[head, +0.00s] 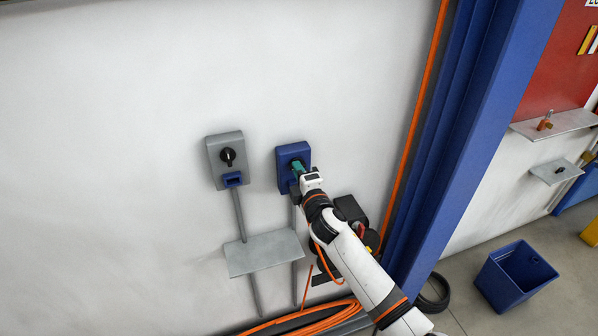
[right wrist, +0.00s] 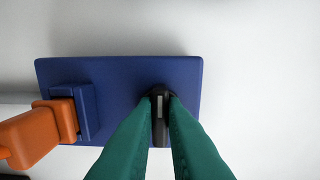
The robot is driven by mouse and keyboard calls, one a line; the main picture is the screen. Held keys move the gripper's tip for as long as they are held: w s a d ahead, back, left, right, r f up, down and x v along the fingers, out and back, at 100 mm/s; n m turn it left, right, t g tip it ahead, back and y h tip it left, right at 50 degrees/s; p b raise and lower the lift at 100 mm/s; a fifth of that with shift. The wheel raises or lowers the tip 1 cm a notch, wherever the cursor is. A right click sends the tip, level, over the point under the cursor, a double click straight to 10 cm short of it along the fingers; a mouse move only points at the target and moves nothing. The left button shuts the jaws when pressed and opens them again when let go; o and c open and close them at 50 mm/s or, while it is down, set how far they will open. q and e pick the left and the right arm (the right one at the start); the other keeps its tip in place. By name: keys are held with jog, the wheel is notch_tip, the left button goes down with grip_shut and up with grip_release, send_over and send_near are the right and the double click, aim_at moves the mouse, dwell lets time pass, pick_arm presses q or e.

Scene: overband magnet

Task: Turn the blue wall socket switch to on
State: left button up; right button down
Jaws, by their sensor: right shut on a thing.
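The blue wall socket (head: 284,171) is fixed on the white wall, right of a grey one. It fills the middle of the right wrist view (right wrist: 115,80). Its black rotary switch (right wrist: 159,104) sits between the green fingertips of my right gripper (right wrist: 160,100), which is shut on it. A light mark shows on the knob. In the head view my right gripper (head: 299,167) reaches the upper part of the socket and hides the switch. An orange plug (right wrist: 40,130) is in the socket's outlet. My left gripper is in neither view.
A grey socket box (head: 215,147) with a black knob hangs to the left. A grey shelf (head: 262,252) juts out below. An orange cable (head: 416,105) runs along the blue pillar (head: 460,130). A blue bin (head: 505,285) stands on the floor at right.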

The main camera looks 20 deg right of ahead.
jog(key=c, duration=1.5)
grip_release()
jog(key=s+b, duration=0.1)
jog(key=s, duration=1.1)
jog(key=shift+d, duration=0.2)
jog(key=shift+f, duration=0.15)
